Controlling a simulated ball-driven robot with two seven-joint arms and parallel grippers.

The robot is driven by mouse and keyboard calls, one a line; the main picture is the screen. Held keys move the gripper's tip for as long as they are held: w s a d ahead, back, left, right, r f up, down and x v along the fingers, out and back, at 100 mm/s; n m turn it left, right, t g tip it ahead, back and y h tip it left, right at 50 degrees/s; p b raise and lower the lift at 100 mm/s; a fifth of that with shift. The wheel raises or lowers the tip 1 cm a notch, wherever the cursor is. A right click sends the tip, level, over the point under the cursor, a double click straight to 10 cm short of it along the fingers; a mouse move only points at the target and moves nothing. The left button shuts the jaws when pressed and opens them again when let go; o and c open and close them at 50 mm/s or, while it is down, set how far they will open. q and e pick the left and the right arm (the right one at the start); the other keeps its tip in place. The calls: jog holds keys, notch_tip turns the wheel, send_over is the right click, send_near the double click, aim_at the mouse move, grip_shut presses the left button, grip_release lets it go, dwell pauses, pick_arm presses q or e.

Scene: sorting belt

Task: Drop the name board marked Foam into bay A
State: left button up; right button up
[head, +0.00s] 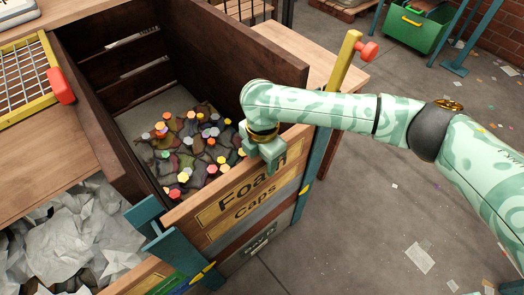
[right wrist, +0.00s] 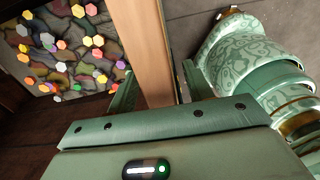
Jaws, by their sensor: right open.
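The Foam name board (head: 228,200) is a wooden board with a yellow label. It stands upright at the front of a dark wooden bin, above a second board marked Caps (head: 256,206). My right gripper (head: 266,152) is open at the Foam board's top edge, towards its right end. In the right wrist view the wooden board edge (right wrist: 146,50) runs between the two fingers, with gaps visible. A bay plate (head: 257,243) sits low on the front; its letter is hard to read. My left gripper is out of view.
The bin holds dark scraps and coloured caps (head: 185,177). Teal posts (head: 152,222) flank the boards. A yellow upright with a red knob (head: 367,52) rises at the right. Crumpled paper (head: 70,235) lies at lower left. A green crate (head: 415,28) stands on the otherwise fairly open floor.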

jog(key=shift+c, duration=0.3)
grip_shut()
dwell(1.4)
pick_arm(q)
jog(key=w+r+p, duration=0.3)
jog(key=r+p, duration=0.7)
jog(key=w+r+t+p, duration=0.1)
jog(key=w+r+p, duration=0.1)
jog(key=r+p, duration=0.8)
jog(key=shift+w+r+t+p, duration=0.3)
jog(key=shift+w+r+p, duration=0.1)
jog(key=shift+p, duration=0.25)
pick_arm(e)
notch_tip(320, 180, up, 21)
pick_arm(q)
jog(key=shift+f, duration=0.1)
